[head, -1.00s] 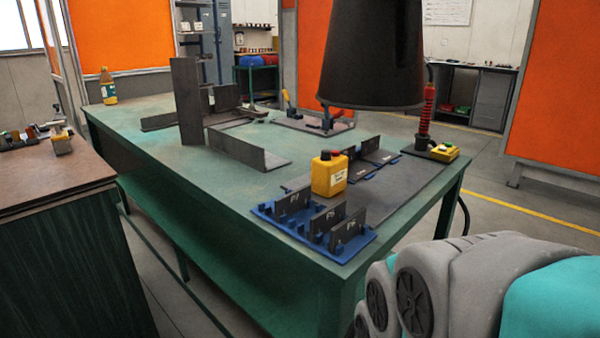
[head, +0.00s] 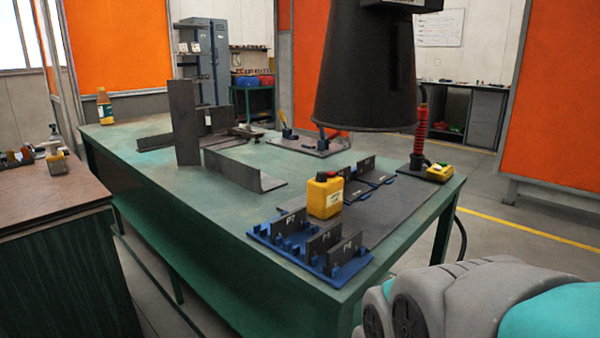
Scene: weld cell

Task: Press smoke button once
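A small yellow box with a green button (head: 440,172) sits at the right edge of the green table (head: 225,225), beside the base of a red post. Any lettering on it is too small to read, so I cannot tell whether it is the smoke button. A large dark hood (head: 366,70) hangs above the table's right part, near that box. My arm shows at the lower right as grey and teal links. My gripper is not in view.
A yellow bottle (head: 325,196) stands behind a blue rack with dark plates (head: 268,232). The red post (head: 420,125) rises beside the hood. Angled steel plates (head: 245,171) stand mid-table. A brown-topped bench (head: 50,187) is at left. Floor right of the table is open.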

